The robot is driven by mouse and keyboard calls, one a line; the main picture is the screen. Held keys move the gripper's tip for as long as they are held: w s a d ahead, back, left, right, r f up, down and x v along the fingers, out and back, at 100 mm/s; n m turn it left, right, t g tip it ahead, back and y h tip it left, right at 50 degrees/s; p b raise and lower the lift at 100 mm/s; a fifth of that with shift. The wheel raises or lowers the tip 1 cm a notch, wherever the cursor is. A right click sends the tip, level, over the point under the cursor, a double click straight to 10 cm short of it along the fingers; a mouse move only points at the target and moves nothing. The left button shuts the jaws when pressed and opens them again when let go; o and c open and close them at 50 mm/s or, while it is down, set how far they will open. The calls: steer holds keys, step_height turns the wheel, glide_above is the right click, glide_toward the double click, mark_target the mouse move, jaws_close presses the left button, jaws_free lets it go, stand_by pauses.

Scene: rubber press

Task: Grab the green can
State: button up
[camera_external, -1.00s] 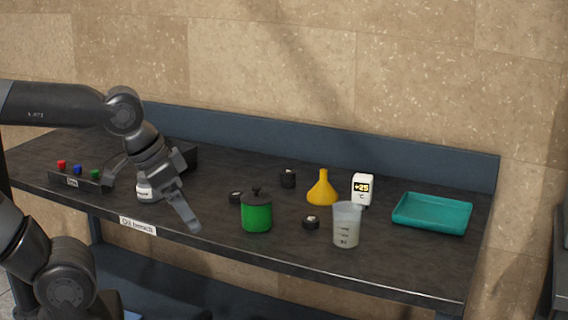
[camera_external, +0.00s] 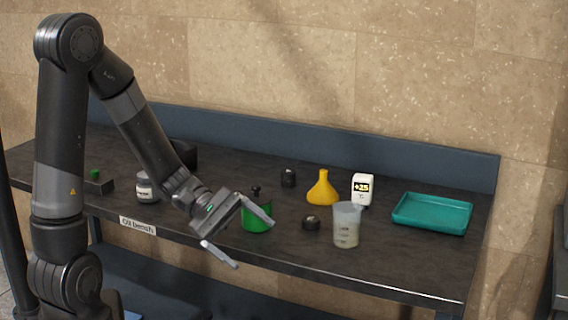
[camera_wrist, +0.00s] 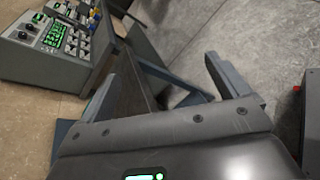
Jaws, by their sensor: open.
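The green can (camera_external: 256,219) stands upright on the dark bench near its front edge, with a dark knobbed top. My gripper (camera_external: 253,238) is in front of it in the external view, with its fingers spread wide and nothing between them. One finger crosses in front of the can's upper right side; whether it touches cannot be told. The wrist view shows my open gripper (camera_wrist: 158,82) with empty space between the fingers; the can is not visible there.
A control panel (camera_wrist: 50,40) shows in the wrist view.

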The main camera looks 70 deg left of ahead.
steer(key=w+a+f+n+t+y, duration=0.1)
steer(key=a+n+t+y, duration=0.15)
steer(key=a+n, duration=0.2)
steer(key=w+a+f+n+t+y, duration=0.1)
steer(key=w+a+f+n+t, duration=0.1)
steer(key=a+n+t, duration=0.3)
steer(key=n+t+y, duration=0.2)
steer(key=n+y, duration=0.7)
glide_toward(258, 207)
steer(key=a+f, duration=0.3)
steer(key=shift+w+a, duration=0.1)
steer(key=shift+w, duration=0.15)
steer(key=shift+w+a, duration=0.15)
steer(key=shift+y, duration=0.35)
steer(key=w, duration=0.5)
steer(key=shift+w+a, duration=0.1)
steer(key=shift+a, duration=0.2)
steer(key=shift+w+a+r, duration=0.1)
steer(key=shift+w+r, duration=0.05)
steer(key=shift+w, duration=0.7)
steer(key=shift+w+a+r, duration=0.1)
steer(key=shift+w+a, duration=0.05)
steer(key=shift+w, duration=0.7)
steer(key=shift+w+a+r, duration=0.1)
steer(key=shift+w+r, duration=0.05)
steer(key=shift+w, duration=0.75)
steer(key=c, duration=1.2)
